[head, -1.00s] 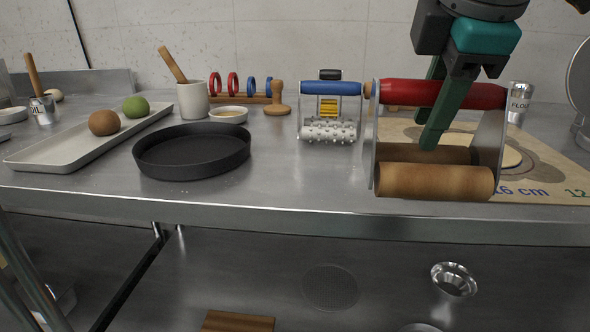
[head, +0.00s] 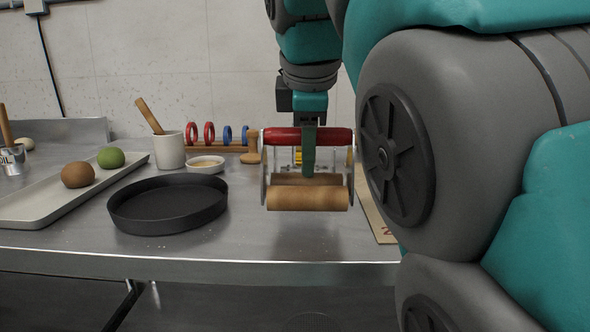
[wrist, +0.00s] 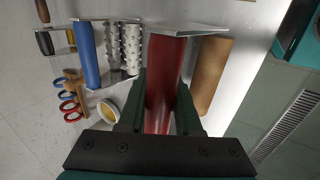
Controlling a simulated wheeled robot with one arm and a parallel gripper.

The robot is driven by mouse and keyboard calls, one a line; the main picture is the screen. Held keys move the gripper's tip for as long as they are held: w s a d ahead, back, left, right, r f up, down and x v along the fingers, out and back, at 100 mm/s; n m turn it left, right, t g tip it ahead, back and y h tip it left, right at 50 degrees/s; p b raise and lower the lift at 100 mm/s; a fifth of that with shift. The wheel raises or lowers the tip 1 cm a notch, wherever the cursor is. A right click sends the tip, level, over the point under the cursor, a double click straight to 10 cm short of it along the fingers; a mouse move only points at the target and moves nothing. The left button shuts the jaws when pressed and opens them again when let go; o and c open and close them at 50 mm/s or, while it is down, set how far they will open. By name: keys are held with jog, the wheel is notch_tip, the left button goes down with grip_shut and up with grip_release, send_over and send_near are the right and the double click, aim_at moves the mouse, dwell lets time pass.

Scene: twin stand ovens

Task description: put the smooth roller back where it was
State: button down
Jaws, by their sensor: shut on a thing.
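The smooth roller (head: 308,199) has a red handle, metal side plates and two wooden cylinders. My gripper (head: 308,165) is shut on the red handle, with the cylinders hanging below. The roller appears held above the steel counter, with a shadow under it. In the wrist view the red handle (wrist: 165,80) lies between the fingers of my gripper (wrist: 162,100), with a wooden cylinder to the right. The spiked roller (wrist: 124,46), with a blue handle, stands on the counter to the left there. In the head view it is mostly hidden behind the smooth roller.
A black round pan (head: 168,204) stands left of the roller. Behind it are a white cup (head: 171,151), a small bowl (head: 206,165) and a wooden ring stand (head: 218,147). A tray (head: 40,210) lies far left. A board (head: 374,211) is partly hidden by my arm.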

aim_at(306, 179)
jog(key=shift+w+a, duration=0.1)
jog(key=shift+w, duration=0.1)
jog(key=shift+s+f, duration=0.1)
jog(key=shift+f, duration=1.65)
jog(key=shift+f, duration=0.3)
jog(key=shift+f+b, duration=0.35)
jog(key=shift+f, duration=0.05)
jog(key=c, duration=0.6)
grip_release()
jog(key=shift+r, duration=0.1)
